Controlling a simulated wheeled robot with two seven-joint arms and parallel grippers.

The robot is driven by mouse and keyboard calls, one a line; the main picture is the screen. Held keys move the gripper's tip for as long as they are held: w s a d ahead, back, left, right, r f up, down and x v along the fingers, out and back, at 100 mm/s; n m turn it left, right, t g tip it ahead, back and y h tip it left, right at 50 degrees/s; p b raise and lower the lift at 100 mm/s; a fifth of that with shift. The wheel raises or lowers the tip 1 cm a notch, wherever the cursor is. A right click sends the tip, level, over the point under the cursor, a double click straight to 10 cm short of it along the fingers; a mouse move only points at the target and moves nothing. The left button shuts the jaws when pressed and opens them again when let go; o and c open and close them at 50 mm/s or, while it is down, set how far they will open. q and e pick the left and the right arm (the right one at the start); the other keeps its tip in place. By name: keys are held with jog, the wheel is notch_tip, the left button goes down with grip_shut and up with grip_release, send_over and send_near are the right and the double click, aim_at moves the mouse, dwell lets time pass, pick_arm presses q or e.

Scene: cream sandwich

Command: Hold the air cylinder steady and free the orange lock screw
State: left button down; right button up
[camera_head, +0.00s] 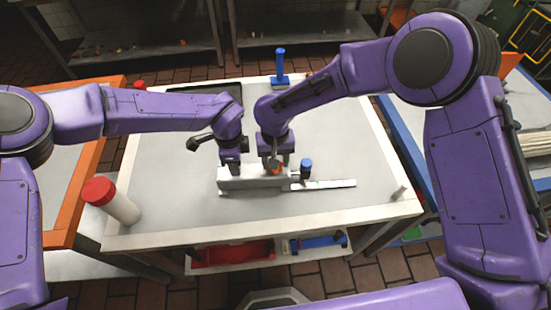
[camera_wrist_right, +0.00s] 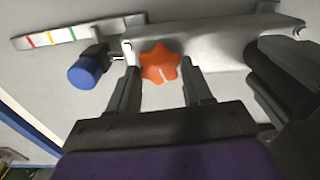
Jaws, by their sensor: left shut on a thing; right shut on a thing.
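The air cylinder (camera_head: 265,184), a long grey body, lies on the table's middle; it also crosses the top of the right wrist view (camera_wrist_right: 215,45). My left gripper (camera_head: 232,172) points down at its left part and is shut on it; the contact is hard to see. The orange lock screw (camera_wrist_right: 160,66), a star-shaped knob, sits at the cylinder's side. In the head view the screw (camera_head: 277,169) is partly hidden by my right gripper (camera_head: 275,164). In the right wrist view the right gripper's fingers (camera_wrist_right: 158,78) stand on both sides of the screw, shut on it.
A blue-capped knob (camera_head: 305,164) stands just right of the screw. A strip with coloured marks (camera_wrist_right: 50,38) extends beyond it. A red-capped bottle (camera_head: 122,209), a blue stand (camera_head: 280,68) and a small white peg (camera_head: 399,192) stand near the table edges. The front tabletop is clear.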

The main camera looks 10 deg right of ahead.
jog(key=n, duration=0.6)
jog(key=shift+a, duration=0.15)
jog(key=n, duration=0.6)
jog(key=shift+a+r+n, duration=0.1)
jog(key=shift+n, duration=0.3)
jog(key=n, duration=0.6)
jog(key=shift+s, duration=0.2)
jog(key=n, duration=0.5)
jog(key=shift+n, duration=0.4)
jog(key=o, duration=1)
jog(key=shift+s, duration=0.1)
jog(key=shift+o, duration=0.2)
